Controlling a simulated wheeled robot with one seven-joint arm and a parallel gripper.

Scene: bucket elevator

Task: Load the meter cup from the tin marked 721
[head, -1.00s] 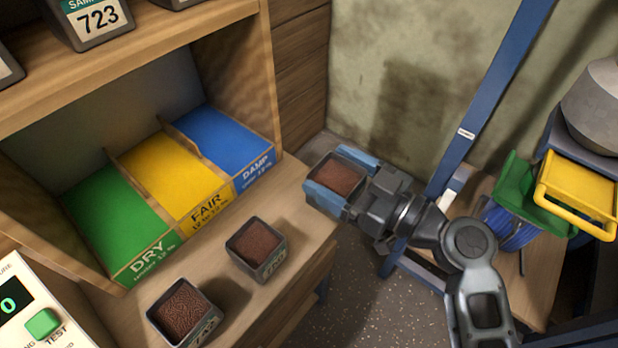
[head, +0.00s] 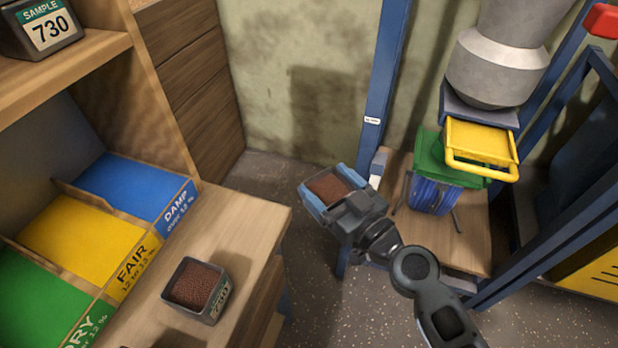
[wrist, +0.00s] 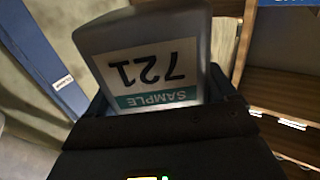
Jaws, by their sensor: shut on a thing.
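My gripper (head: 332,194) is shut on a small grey tin (wrist: 150,40) with brown grain (head: 328,186) in it. In the wrist view the tin's label reads SAMPLE 721, upside down. In the head view I hold the tin above the floor, off the bench's right end and left of the blue post. I cannot make out a meter cup for certain.
A second tin of grain (head: 196,288) stands on the bench (head: 240,222), near the blue DAMP bin (head: 130,188).

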